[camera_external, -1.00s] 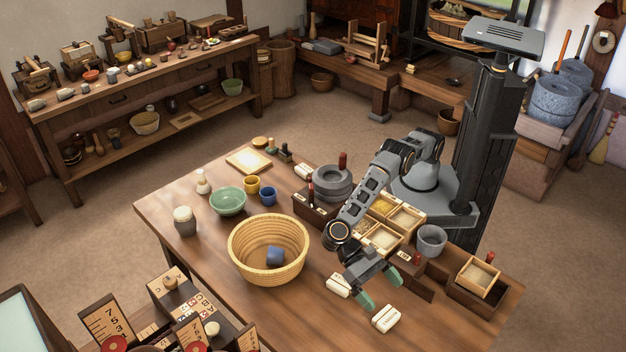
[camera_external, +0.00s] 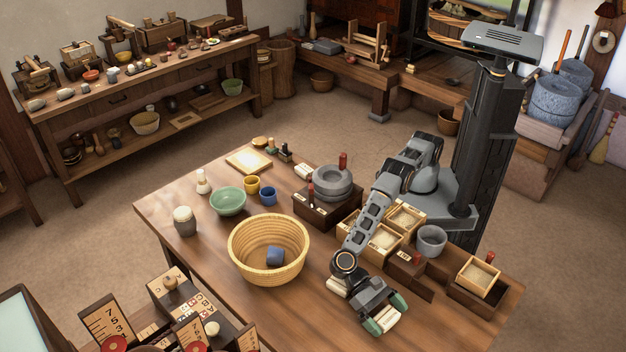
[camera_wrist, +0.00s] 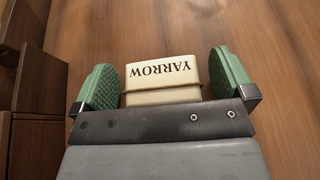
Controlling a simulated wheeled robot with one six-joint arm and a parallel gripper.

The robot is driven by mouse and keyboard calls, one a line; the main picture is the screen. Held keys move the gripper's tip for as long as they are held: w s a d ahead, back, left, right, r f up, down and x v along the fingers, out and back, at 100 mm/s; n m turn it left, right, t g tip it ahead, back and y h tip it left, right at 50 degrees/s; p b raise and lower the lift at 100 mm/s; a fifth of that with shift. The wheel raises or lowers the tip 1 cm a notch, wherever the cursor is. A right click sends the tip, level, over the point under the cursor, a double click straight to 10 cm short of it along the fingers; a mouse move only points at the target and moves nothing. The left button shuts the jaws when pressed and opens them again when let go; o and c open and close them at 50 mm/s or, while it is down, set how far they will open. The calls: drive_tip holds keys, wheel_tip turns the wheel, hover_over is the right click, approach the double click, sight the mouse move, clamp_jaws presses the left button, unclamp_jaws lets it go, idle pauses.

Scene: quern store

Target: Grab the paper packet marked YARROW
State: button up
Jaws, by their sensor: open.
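The paper packet marked YARROW (camera_wrist: 162,74) is cream-coloured with dark lettering and lies on the wooden table. In the wrist view it sits between the two green finger pads of my gripper (camera_wrist: 168,82), with a gap visible on each side. In the external view my gripper (camera_external: 387,315) is low over the table's front right part, and the packet (camera_external: 386,317) shows partly between the fingers. My gripper is open. The packet's near end is hidden by the gripper body in the wrist view.
A second pale packet (camera_external: 338,285) lies to the left, partly behind my gripper. Wooden boxes and a grey mortar (camera_external: 431,241) stand behind. The table's front right is bare.

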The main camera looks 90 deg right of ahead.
drive_tip(key=shift+c, duration=0.3)
drive_tip(key=c, duration=0.9)
drive_tip(key=shift+o, duration=0.2)
drive_tip(key=shift+r, duration=0.1)
